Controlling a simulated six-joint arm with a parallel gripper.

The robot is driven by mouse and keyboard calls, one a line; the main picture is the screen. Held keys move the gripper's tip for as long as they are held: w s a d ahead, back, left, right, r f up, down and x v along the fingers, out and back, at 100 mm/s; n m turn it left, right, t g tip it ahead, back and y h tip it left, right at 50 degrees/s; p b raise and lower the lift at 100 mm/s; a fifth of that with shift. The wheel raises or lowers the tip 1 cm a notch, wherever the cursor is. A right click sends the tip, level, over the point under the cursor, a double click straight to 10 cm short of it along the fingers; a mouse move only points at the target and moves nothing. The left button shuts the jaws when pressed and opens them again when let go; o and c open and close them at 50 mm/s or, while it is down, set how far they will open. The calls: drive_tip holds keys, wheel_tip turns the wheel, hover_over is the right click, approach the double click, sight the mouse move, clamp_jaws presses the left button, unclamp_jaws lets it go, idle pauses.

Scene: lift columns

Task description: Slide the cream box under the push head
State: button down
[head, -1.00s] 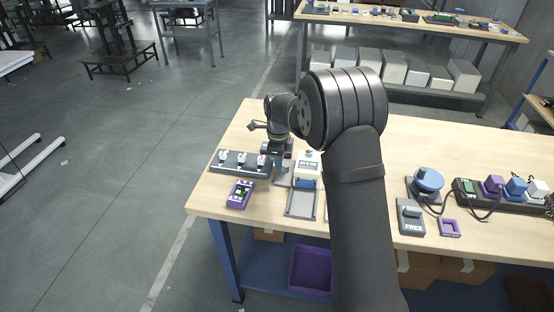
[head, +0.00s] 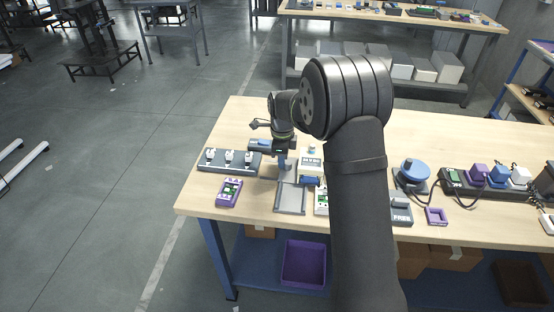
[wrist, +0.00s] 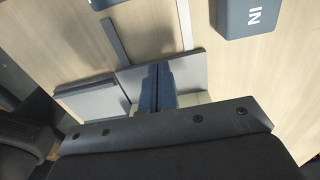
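A cream box-shaped thing (head: 312,162) with a dark panel on its front stands on the table just right of my gripper in the head view. A blue block (head: 309,181) sits at its front; I cannot tell whether this is the push head. My gripper (head: 282,162) points down behind a flat grey tray (head: 290,198). In the wrist view, the dark blue fingers of my gripper (wrist: 157,88) are together with nothing visible between them, over a grey plate (wrist: 190,72). Part of the table right of the tray is hidden by my arm.
A grey strip with several white knobs (head: 229,160) lies left of my gripper, with a purple device (head: 229,192) in front. A blue round-topped device (head: 412,171) and a row of coloured blocks (head: 498,175) are right of my arm. The table's back left is clear.

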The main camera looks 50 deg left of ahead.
sight(306, 159)
drive_tip(key=shift+w+d, duration=2.8)
drive_tip(key=shift+s+a, duration=0.2)
drive_tip(key=shift+r, duration=3)
wheel_tip(306, 159, down, 6)
drive_tip(key=shift+f, duration=0.1)
drive_tip(key=shift+w, duration=0.1)
drive_tip(key=shift+d, duration=0.1)
